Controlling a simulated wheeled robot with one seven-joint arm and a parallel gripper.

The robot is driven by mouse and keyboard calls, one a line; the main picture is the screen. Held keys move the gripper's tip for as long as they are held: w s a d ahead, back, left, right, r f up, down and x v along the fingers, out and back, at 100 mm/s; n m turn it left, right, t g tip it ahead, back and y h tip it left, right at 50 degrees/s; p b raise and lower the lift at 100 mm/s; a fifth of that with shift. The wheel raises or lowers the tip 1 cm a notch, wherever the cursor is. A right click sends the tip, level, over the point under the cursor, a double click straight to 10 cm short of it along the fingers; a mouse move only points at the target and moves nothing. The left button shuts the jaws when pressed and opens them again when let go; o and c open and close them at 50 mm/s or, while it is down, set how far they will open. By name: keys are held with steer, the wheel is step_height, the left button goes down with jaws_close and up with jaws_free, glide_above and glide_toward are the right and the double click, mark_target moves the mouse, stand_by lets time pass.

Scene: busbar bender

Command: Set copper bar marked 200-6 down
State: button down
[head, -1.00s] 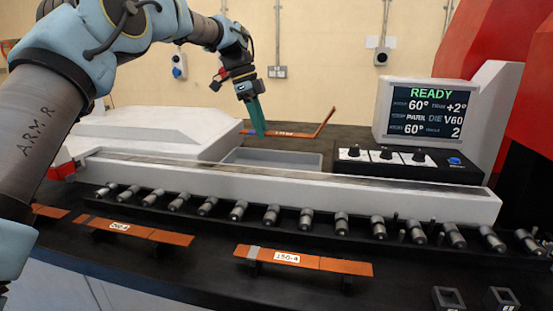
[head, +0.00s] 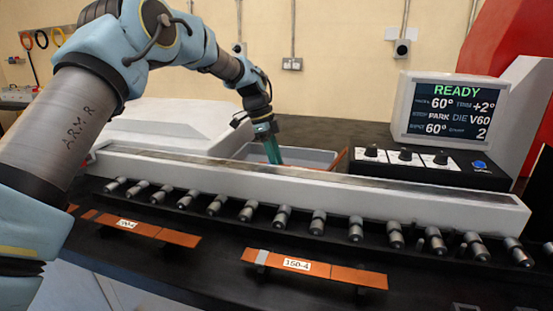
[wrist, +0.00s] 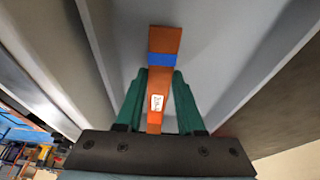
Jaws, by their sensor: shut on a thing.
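My gripper (head: 272,155), with green fingers, reaches down into the grey tray (head: 238,150) behind the white rail. In the wrist view my gripper (wrist: 160,95) is shut on a copper bar (wrist: 165,40) with a blue band and a white label. The label is too small to read for certain. The bar lies between the fingers, over the grey tray floor (wrist: 215,35). In the head view only an orange sliver of the bar (head: 338,160) shows at the tray's right end. The rail hides the rest, so I cannot tell whether the bar touches the floor.
The white rail (head: 300,195) runs before the tray. A control box (head: 430,168) stands right of it, under a READY screen (head: 450,108).

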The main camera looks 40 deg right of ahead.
steer(key=shift+f, duration=0.1)
steer(key=shift+f+b, duration=0.3)
steer(key=shift+f, duration=0.15)
steer(key=shift+f, duration=0.15)
steer(key=c, duration=0.5)
jaws_free()
steer(key=b+v, duration=0.1)
steer(key=v, duration=1.2)
steer(key=shift+b, duration=0.35)
steer(key=shift+s+d, duration=0.1)
